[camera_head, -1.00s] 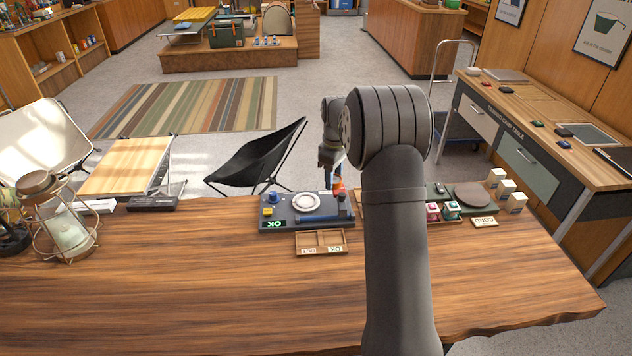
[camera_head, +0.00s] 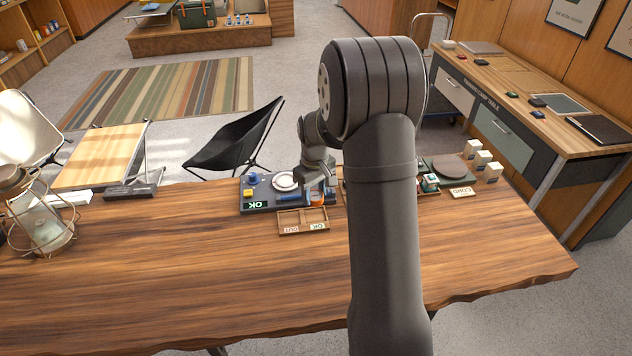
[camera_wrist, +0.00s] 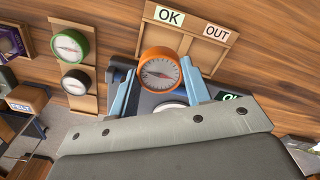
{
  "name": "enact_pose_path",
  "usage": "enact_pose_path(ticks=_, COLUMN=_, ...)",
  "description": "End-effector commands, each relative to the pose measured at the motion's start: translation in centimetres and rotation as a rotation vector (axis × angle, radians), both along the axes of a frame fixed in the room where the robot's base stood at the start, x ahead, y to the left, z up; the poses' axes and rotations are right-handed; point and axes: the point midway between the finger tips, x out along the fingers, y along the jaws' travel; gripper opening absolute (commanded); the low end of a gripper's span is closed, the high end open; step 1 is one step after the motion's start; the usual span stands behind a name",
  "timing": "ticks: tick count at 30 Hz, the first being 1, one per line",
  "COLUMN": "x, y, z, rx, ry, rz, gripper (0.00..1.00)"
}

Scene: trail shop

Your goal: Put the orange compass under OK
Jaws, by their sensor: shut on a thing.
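My gripper (camera_head: 317,190) is shut on the orange compass (camera_wrist: 160,71); in the wrist view its blue fingers grip both sides, with the dial facing the camera. In the head view the orange compass (camera_head: 317,199) shows small below my gripper, at the back right of the small wooden tray (camera_head: 302,210). The tray has two compartments. The OK label (camera_wrist: 169,17) and the OUT label (camera_wrist: 215,36) are on its edge; in the head view OK is right and OUT left. The compass appears above the OK side; its exact height is hard to tell.
Behind the tray stands a dark test device with a lit OK display (camera_head: 256,204) and a white round plate (camera_head: 285,181). A green compass (camera_wrist: 70,46) and a black compass (camera_wrist: 76,82) sit on a wooden rack. The table front is clear.

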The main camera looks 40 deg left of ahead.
Motion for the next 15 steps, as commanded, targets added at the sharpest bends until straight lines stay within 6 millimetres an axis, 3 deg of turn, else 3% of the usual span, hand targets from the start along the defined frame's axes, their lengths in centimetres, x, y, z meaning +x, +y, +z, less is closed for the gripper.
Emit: enact_pose_path(ticks=15, x=0.0, y=0.0, z=-3.6, rx=-0.002, ry=0.001, rz=0.001, gripper=0.18)
